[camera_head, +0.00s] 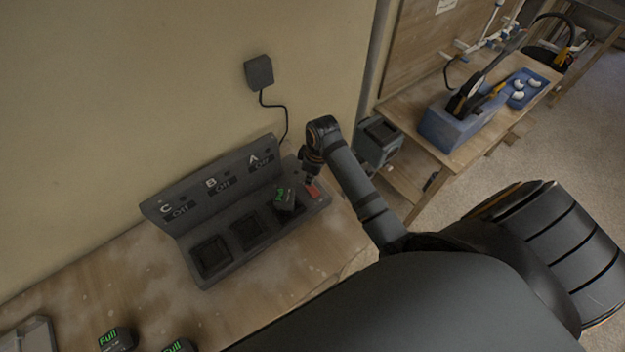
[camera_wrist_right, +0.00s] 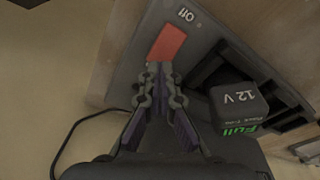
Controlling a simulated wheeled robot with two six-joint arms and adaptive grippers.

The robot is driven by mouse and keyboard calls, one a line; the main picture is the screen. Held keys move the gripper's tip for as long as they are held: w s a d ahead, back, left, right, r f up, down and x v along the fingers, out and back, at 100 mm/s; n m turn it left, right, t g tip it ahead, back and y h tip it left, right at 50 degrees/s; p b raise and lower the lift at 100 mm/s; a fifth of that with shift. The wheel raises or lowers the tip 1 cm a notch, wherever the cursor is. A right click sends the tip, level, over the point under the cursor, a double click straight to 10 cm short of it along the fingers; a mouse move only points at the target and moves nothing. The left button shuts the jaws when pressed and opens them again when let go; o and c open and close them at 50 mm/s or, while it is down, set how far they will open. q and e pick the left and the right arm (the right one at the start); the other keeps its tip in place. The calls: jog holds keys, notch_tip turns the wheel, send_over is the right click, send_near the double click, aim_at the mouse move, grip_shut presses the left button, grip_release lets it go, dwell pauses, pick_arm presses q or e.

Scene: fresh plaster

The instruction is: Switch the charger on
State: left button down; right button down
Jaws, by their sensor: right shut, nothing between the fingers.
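The dark grey charger (camera_head: 186,238) stands on the bench against the wall, with bays marked C, B and A. Its displays appear to read "Off". A red switch (camera_head: 313,191) is at its right end; in the right wrist view the red switch (camera_wrist_right: 167,43) has "Off" printed beside it. My right gripper (camera_head: 312,181) is shut and empty, its fingertips (camera_wrist_right: 160,70) right at the switch's near edge; I cannot tell whether they touch. A battery (camera_head: 285,198) marked "Full" is at bay A; it also shows in the right wrist view (camera_wrist_right: 238,108). My left gripper is out of view.
Bays B and C are empty. A wall plug (camera_head: 259,72) feeds a black cable (camera_head: 284,118) down behind the charger. More batteries (camera_head: 117,339) lie at the front left. A side bench (camera_head: 408,108) with a blue tool box (camera_head: 447,133) stands right.

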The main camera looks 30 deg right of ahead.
jog(key=shift+f+b, duration=0.4)
jog(key=shift+f, duration=0.7)
dwell(0.8)
notch_tip(320, 180, up, 3)
jog(key=shift+f+p, duration=0.1)
jog(key=shift+p, duration=1.05)
jog(key=shift+r, duration=2.15)
jog(key=shift+s+f, duration=0.1)
